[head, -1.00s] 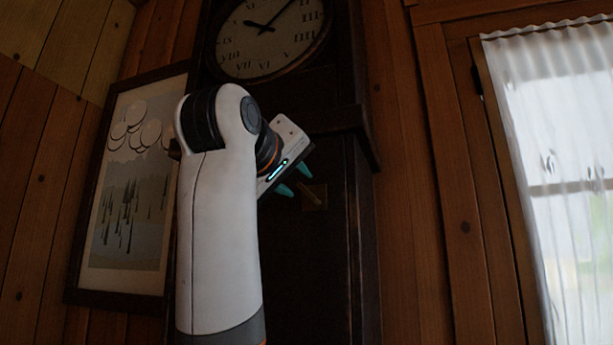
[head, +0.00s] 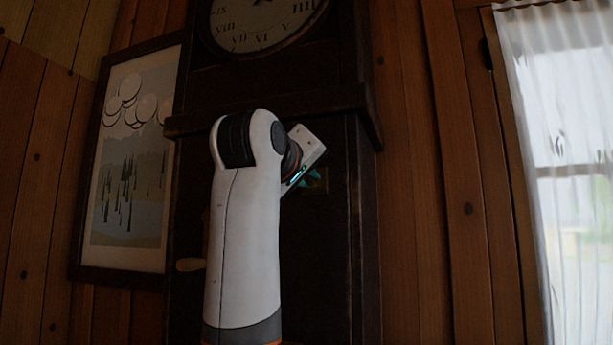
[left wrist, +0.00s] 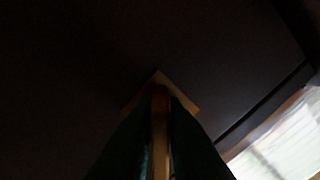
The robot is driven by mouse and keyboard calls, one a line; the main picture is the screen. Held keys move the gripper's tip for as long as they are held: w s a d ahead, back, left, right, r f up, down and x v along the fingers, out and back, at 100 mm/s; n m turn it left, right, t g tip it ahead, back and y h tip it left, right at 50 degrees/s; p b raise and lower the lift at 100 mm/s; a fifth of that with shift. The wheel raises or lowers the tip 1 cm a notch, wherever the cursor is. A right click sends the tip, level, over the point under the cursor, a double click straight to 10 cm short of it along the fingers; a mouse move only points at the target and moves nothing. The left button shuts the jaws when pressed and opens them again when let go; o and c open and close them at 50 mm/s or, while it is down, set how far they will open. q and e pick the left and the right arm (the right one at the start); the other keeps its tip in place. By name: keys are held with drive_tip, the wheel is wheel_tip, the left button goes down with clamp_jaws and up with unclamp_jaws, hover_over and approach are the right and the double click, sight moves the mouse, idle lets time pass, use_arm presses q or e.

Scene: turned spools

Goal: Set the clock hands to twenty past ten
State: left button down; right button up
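The clock face (head: 236,32) is at the top of the head view, cream with dark Roman numerals. Its upper part is cut off, and only short parts of the dark hands show near the centre. My left gripper (head: 310,178) is at a brass plate (head: 322,183) on the front of the dark clock case. In the left wrist view, a slim brown handle (left wrist: 160,132) stands out from that plate, and the dark fingers lie close against both its sides. The gripper looks shut on it. My right gripper is not in view.
A pale wooden knob (head: 190,264) sticks out left of my arm, low by the case. The case ledge (head: 350,100) juts out above my gripper. A framed picture (head: 130,160) hangs at left, a curtained window (head: 570,150) is at right.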

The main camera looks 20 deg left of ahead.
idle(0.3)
use_arm(q)
drive_tip(key=m+b, duration=0.1)
drive_tip(key=m, duration=0.5)
drive_tip(key=shift+d+m+b, duration=0.1)
drive_tip(key=shift+m+b, duration=0.3)
drive_tip(key=m, duration=0.3)
drive_tip(key=shift+d+m+b, duration=0.1)
drive_tip(key=shift+m+b, duration=0.25)
drive_tip(key=shift+m, duration=1.65)
drive_tip(key=c, duration=1.6)
unclamp_jaws()
drive_tip(key=shift+o, duration=0.3)
drive_tip(key=shift+s, duration=0.1)
